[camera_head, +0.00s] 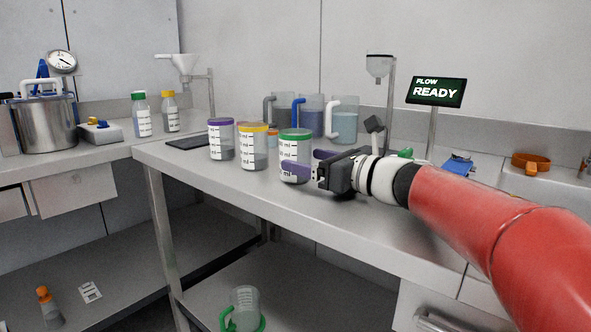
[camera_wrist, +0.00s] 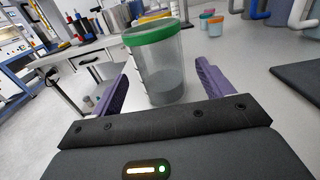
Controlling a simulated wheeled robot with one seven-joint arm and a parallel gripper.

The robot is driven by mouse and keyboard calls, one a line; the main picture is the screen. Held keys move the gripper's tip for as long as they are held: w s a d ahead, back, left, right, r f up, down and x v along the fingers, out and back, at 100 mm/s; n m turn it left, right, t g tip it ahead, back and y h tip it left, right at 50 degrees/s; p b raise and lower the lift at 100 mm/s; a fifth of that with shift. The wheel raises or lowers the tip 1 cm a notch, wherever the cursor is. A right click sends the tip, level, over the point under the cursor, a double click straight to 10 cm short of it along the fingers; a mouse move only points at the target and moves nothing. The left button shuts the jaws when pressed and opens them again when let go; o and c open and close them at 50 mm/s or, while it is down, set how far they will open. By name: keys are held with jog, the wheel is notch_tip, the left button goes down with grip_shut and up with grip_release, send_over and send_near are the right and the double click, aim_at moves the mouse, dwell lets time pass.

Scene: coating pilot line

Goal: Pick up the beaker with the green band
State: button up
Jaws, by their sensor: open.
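The beaker with the green band (camera_head: 295,154) stands upright on the steel table, to the right of a yellow-banded beaker (camera_head: 253,148) and a purple-banded beaker (camera_head: 221,140). It is clear, with a green rim band and grey contents. My gripper (camera_head: 306,163) is open beside it, with its purple fingers pointing toward it. In the wrist view the green-banded beaker (camera_wrist: 158,68) stands ahead, between the two spread fingers of my gripper (camera_wrist: 163,85). I cannot tell whether either finger touches it.
Several handled jugs (camera_head: 344,121) stand behind the beakers. A funnel stand (camera_head: 388,95) and a READY sign (camera_head: 436,92) rise at the back. A dark flat pad (camera_head: 187,142) lies at the left of the table. The table front is clear.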

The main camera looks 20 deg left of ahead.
aim_at(294, 156)
jog(key=x, duration=0.4)
jog(key=shift+w+a+p, duration=0.1)
jog(key=shift+a+p, duration=0.1)
jog(key=shift+p, duration=0.15)
jog(key=shift+c, duration=0.5)
jog(key=c, duration=1)
